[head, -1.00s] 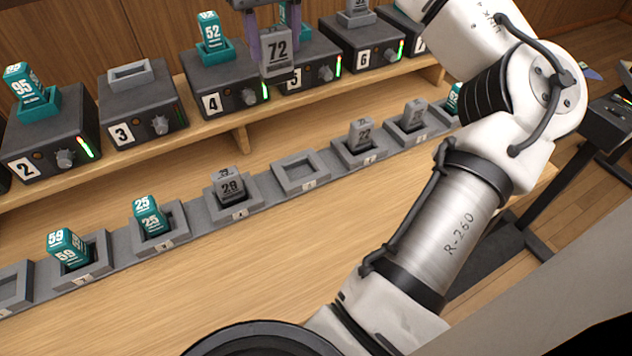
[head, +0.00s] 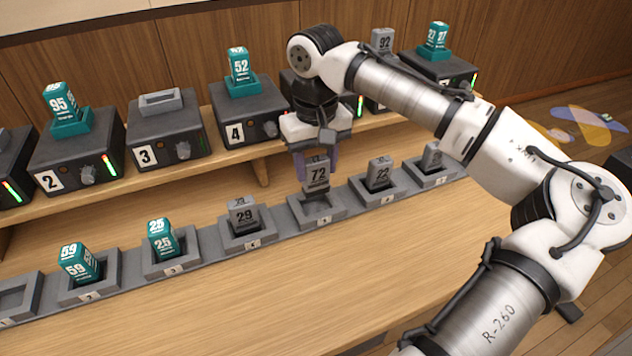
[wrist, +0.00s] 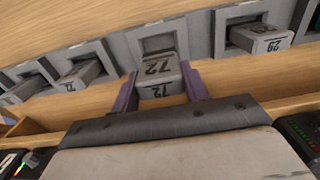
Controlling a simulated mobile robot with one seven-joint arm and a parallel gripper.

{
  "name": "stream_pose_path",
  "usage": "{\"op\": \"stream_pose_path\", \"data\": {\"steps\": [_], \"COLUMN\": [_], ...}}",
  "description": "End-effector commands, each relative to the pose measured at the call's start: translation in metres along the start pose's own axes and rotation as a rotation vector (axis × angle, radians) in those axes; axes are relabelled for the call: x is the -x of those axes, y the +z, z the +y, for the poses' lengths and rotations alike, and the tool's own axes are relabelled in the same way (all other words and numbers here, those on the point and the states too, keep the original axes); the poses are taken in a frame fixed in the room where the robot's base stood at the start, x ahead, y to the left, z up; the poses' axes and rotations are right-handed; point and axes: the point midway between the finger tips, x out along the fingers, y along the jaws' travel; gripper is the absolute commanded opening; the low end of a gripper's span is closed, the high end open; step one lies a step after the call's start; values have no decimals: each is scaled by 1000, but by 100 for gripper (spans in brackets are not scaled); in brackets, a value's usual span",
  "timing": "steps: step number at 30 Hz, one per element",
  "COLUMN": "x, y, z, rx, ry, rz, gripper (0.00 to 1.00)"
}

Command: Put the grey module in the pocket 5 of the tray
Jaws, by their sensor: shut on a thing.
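Pocket 4 holds grey module 29 (head: 243,214), and the pocket to the right holds another grey module (head: 379,172). Teal modules 25 (head: 161,238) and 59 (head: 79,261) stand further left. Numbered black units line the shelf behind, including unit 4 (head: 246,112). Bare wood lies in front.

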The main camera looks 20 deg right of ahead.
Motion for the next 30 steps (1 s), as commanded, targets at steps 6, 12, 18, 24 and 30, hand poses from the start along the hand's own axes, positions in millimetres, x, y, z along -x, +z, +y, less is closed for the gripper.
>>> {"op": "stream_pose_path", "data": {"steps": [6, 12, 18, 24, 30], "x": [-26, -46, -46, -50, -49], "y": [0, 0, 0, 0, 0], "z": [0, 0, 0, 0, 0], "rx": [0, 1, 1, 0, 0], "ry": [2, 0, 0, 0, 1], "rz": [-1, 0, 1, 1, 1], "gripper": [21, 21, 21, 46, 67]}}
